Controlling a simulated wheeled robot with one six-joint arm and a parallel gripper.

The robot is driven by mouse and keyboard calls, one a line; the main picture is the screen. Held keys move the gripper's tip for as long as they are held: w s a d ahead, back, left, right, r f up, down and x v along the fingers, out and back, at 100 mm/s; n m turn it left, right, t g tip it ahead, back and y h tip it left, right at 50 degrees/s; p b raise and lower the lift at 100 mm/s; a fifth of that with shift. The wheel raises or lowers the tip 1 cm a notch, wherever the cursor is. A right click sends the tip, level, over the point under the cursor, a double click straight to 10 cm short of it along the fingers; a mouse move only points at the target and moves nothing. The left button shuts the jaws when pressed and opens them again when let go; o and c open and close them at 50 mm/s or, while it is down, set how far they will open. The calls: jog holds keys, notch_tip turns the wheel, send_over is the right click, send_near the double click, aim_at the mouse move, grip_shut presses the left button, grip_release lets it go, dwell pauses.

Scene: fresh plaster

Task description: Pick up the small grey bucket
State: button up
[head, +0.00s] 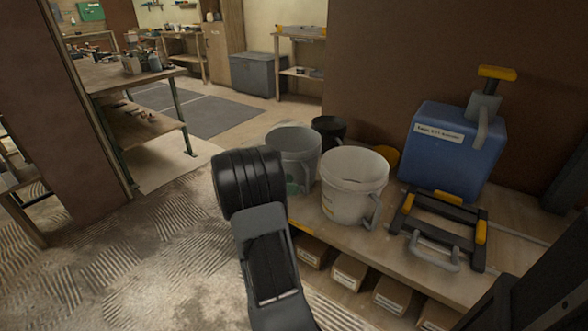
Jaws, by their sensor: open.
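A grey bucket (305,158) stands on a low wooden shelf (400,258), near its left end. It is upright, its open top faces up, and my arm's black joint covers part of its left and lower side. A larger white bucket (345,196) with a side handle stands close in front of it to the right. A dark bucket (328,128) stands behind, partly hidden. My arm reaches up from the bottom of the view. No gripper fingers show, so I cannot see where my gripper is relative to the grey bucket.
A blue box (447,150) with a yellow-topped tool stands right of the buckets. A black and yellow frame (438,228) lies before it. Labelled cartons (350,271) sit under the shelf. A workbench (115,77) stands at left. The ridged floor (130,270) left of the shelf is clear.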

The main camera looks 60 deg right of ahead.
aim_at(307, 194)
jog(key=shift+b+x, duration=1.25)
jog(key=shift+x, duration=2.2)
jog(key=shift+w, duration=0.15)
grip_shut()
jog(key=shift+d+r, duration=0.1)
jog(key=shift+r, duration=0.05)
